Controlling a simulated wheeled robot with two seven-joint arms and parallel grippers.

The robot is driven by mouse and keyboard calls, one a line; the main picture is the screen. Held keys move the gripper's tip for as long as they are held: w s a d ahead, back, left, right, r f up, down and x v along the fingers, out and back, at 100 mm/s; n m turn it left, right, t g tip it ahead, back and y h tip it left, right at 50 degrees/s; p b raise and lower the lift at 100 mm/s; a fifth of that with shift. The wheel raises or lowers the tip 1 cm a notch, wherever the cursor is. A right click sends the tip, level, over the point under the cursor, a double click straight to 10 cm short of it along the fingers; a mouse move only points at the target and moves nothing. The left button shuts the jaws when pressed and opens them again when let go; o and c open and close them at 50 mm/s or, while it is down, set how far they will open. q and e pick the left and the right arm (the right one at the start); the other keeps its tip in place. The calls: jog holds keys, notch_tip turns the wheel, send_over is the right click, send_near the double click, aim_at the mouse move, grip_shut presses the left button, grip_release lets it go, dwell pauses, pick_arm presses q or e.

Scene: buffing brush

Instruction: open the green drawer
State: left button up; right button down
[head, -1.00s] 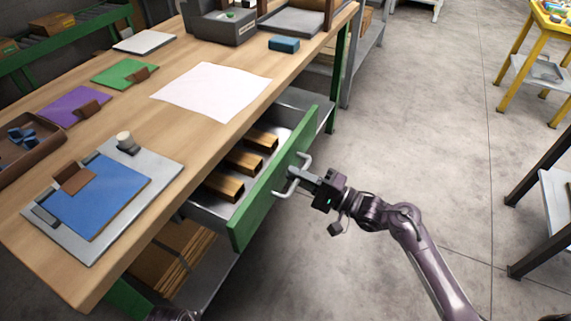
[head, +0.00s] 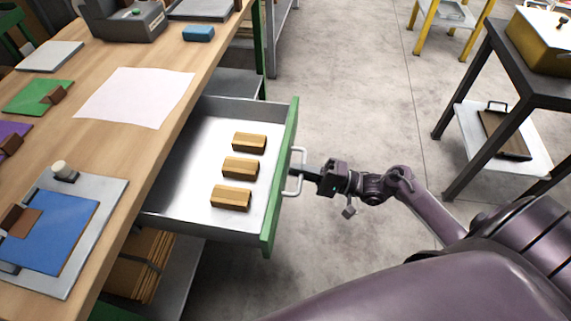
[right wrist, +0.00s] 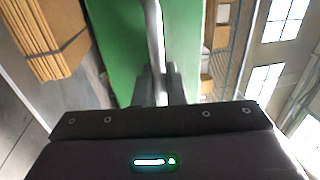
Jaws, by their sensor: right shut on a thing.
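The green drawer (head: 281,180) stands pulled far out from under the wooden workbench, its grey inside showing. Three wooden blocks (head: 240,168) lie in it. My right gripper (head: 300,172) is shut on the drawer's pale bar handle (head: 298,158), at the outer side of the green front. In the right wrist view the fingers (right wrist: 158,88) close around the handle (right wrist: 155,40), with the green front (right wrist: 118,50) right behind it. My left gripper is not in view.
The workbench (head: 125,145) holds a white sheet, a blue pad on a grey board (head: 105,215) and a blue block (head: 198,33). Strapped cardboard (head: 140,265) sits on the shelf below. Open floor (head: 345,90) lies right of the drawer; a dark table (head: 520,85) stands farther right.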

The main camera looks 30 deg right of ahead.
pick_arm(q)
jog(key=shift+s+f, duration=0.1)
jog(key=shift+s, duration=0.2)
pick_arm(e)
jog(key=shift+s+d, duration=0.35)
jog(key=shift+d, duration=0.1)
jog(key=c, duration=1.8)
grip_release()
